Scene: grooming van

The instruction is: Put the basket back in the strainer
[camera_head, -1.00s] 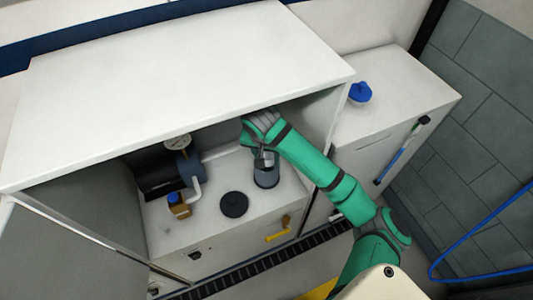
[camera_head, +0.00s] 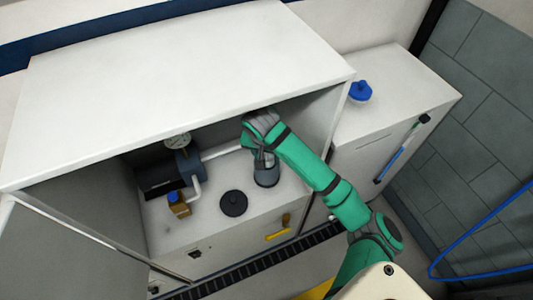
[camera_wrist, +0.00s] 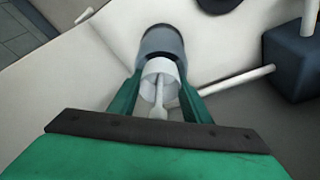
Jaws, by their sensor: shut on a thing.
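The strainer (camera_head: 266,177) is a dark grey-blue cup standing on the white cabinet top inside the open bay. It also shows in the wrist view (camera_wrist: 162,41). The basket (camera_wrist: 160,75) is a pale cylinder with a stem, between my fingers and in line with the strainer's mouth. My gripper (camera_head: 264,158) is right above the strainer, and its green fingers in the wrist view (camera_wrist: 160,98) are shut on the basket. The basket's far end is hidden, so I cannot tell how deep it sits in the strainer.
A black round lid (camera_head: 233,203) lies left of the strainer. A pump with a gauge (camera_head: 178,143) and a brass valve with a blue cap (camera_head: 179,205) stand farther left. The white overhead top (camera_head: 190,80) and the bay's right wall are close to my arm.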

